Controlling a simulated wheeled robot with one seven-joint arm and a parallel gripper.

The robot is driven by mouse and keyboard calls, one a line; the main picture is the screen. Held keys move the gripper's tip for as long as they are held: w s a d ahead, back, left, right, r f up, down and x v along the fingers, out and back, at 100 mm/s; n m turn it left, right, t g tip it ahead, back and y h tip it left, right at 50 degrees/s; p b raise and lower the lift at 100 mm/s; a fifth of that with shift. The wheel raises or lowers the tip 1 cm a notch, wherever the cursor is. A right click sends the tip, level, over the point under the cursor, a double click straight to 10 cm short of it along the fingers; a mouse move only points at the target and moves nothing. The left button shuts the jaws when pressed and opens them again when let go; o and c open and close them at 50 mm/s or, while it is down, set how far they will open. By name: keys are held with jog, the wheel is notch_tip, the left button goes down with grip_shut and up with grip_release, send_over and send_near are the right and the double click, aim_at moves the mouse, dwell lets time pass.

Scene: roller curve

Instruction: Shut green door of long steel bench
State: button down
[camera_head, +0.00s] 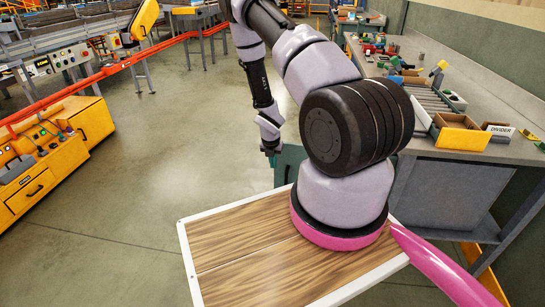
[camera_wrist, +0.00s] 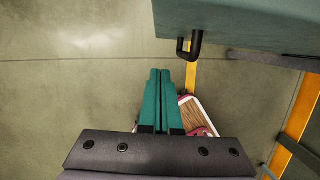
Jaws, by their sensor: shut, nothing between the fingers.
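The green door (camera_wrist: 245,22) fills the top right of the wrist view, with a black bar handle (camera_wrist: 191,47) at its lower left edge. In the head view a piece of the door (camera_head: 287,164) shows beside the bench, mostly hidden behind my arm; it appears to stand out from the bench front. The long steel bench (camera_head: 425,45) runs along the right of the head view. My gripper (camera_wrist: 165,72) has green fingers pressed together, empty, apart from the handle and below-left of it in the wrist view. In the head view my gripper (camera_head: 270,150) is small, near the door.
A yellow machine (camera_head: 40,165) and a red rail (camera_head: 150,58) stand at the left. The concrete floor (camera_head: 150,185) between is clear.

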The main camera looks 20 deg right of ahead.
jog(key=shift+w+d+f, duration=0.75)
jog(key=shift+w+f, duration=0.05)
jog(key=shift+w, duration=0.15)
jog(key=shift+w+d+f, duration=0.75)
jog(key=shift+w+f, duration=0.05)
jog(key=shift+w, duration=0.15)
